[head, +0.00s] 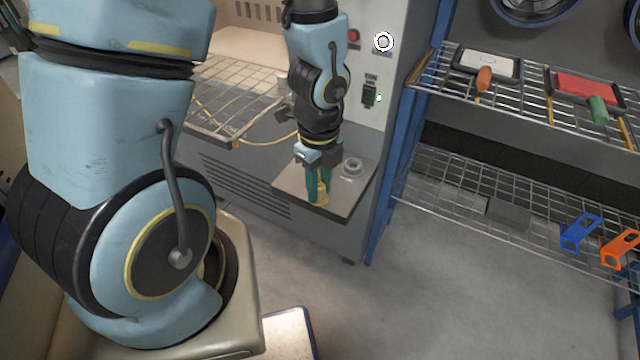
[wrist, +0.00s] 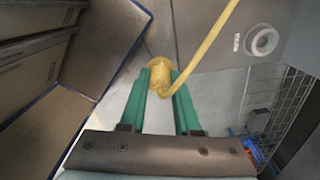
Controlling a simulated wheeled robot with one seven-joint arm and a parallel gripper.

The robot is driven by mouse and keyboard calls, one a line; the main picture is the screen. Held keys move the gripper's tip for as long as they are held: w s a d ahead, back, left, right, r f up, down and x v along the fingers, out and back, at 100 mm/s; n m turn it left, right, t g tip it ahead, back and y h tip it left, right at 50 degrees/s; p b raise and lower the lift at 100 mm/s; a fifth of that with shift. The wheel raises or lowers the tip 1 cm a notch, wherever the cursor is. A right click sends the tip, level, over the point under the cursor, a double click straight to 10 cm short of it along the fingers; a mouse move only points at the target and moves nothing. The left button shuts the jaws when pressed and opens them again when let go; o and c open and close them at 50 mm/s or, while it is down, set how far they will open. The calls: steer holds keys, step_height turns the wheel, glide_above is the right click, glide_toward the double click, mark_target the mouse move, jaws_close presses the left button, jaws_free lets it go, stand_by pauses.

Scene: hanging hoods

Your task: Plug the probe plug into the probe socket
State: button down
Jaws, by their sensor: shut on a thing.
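My gripper (head: 318,190) has green fingers and is shut on the yellow probe plug (head: 323,196), near the front of a small grey shelf (head: 291,190). In the wrist view the plug (wrist: 158,74) sits between the fingertips (wrist: 165,84), and its yellow cable (wrist: 206,52) runs up and to the right. The probe socket (head: 351,167) is a pale round ring on the shelf, right of the gripper and apart from the plug. It also shows at the upper right of the wrist view (wrist: 263,41), beside printed lettering. The plug's lower end is hard to make out.
The grey cabinet (head: 240,185) with a wire rack (head: 222,88) stands behind the gripper. A blue-posted wire shelf unit (head: 455,160) with several items stands to the right. Bare floor (head: 430,300) lies in front. Boxes (wrist: 40,50) show at left in the wrist view.

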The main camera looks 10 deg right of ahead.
mark_target(319, 185)
steer(key=shift+r+p, duration=1.55)
steer(key=shift+r, duration=0.2)
